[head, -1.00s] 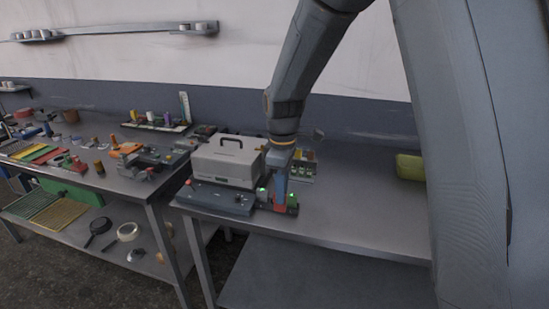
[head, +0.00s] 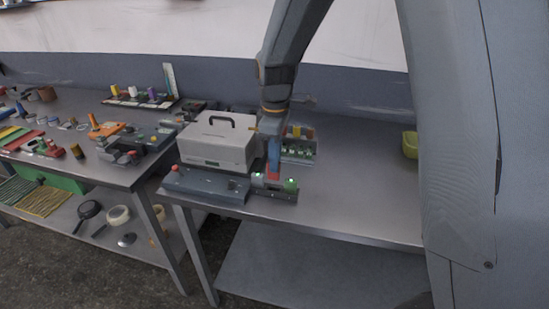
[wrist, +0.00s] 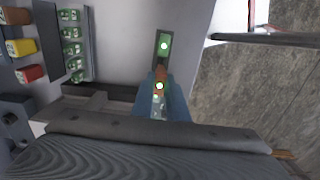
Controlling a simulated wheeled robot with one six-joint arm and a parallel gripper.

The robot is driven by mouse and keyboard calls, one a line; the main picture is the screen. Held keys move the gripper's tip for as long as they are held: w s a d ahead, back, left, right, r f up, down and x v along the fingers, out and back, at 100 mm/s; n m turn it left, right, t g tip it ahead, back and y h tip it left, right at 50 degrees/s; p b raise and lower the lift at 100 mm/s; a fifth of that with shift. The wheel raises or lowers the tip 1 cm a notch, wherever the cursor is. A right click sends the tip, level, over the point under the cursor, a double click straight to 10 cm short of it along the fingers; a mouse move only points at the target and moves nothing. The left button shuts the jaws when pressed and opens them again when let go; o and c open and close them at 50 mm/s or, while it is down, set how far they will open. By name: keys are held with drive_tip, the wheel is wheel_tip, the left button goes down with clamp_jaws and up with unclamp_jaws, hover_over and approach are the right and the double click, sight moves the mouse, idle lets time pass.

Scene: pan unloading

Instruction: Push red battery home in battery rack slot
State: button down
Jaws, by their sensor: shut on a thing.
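My gripper (head: 273,160) points down over the front right of the bench, with bluish fingers around a red piece I take as the red battery (head: 274,171). In the wrist view the fingers (wrist: 162,100) close on it, and a brownish-orange part (wrist: 160,74) shows between them. The battery stands roughly upright in the low dark rack (head: 262,190) at the bench's front edge, between a grey piece (head: 258,179) and a green piece (head: 291,185). Its lower end is hidden, so I cannot tell how deep it sits.
A grey case (head: 215,145) with a black handle stands left of my gripper. A holder (head: 298,155) with green-marked slots is behind it; the wrist view shows red (wrist: 33,73), yellow and orange pieces there. The bench to the right is clear up to a yellow-green bin (head: 410,145).

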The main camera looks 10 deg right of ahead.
sight(276, 179)
drive_tip(key=shift+f+b, duration=0.7)
drive_tip(key=shift+f, duration=0.75)
drive_tip(key=shift+f+b, duration=0.5)
drive_tip(key=shift+f, duration=0.8)
idle(1.2)
drive_tip(key=c, duration=1.7)
unclamp_jaws()
drive_tip(key=shift+o, duration=0.2)
drive_tip(key=shift+r+b, duration=1)
drive_tip(key=shift+r, duration=2.9)
